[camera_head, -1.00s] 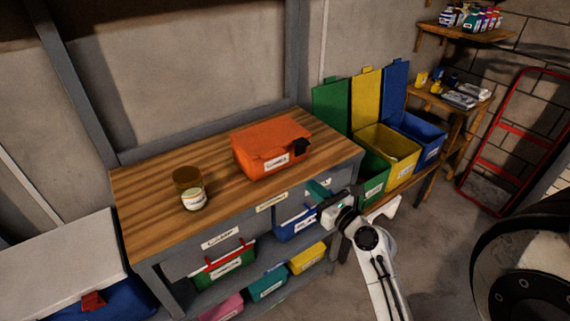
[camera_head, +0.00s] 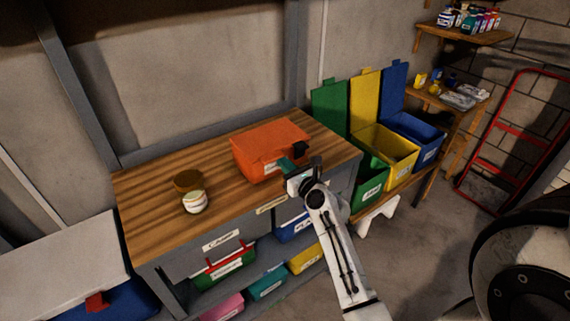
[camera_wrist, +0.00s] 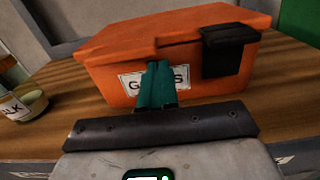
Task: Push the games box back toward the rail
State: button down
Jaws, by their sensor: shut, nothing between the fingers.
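The orange games box (camera_head: 264,146) sits on the wooden worktop, towards its right end, with its labelled front facing me. In the wrist view, the games box (camera_wrist: 190,50) shows a white label and a black latch (camera_wrist: 228,50) on its front. My gripper (camera_head: 287,165) is shut and empty, at the front of the box. In the wrist view, the teal fingers (camera_wrist: 156,85) are together in front of the label and cover its middle letters. I cannot tell whether the fingertips touch the box.
A jar (camera_head: 194,202) with a brown disc-like top (camera_head: 187,181) behind it stands left of the box on the worktop (camera_head: 150,220). Grey rail-like beams run behind the worktop, with bare wood between. Green, yellow and blue bins (camera_head: 388,155) stand at the right.

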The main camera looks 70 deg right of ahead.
dwell(0.3)
jog(key=b+x, duration=0.1)
jog(key=x, duration=1.5)
jog(key=shift+w+a, duration=0.1)
jog(key=shift+w, duration=0.05)
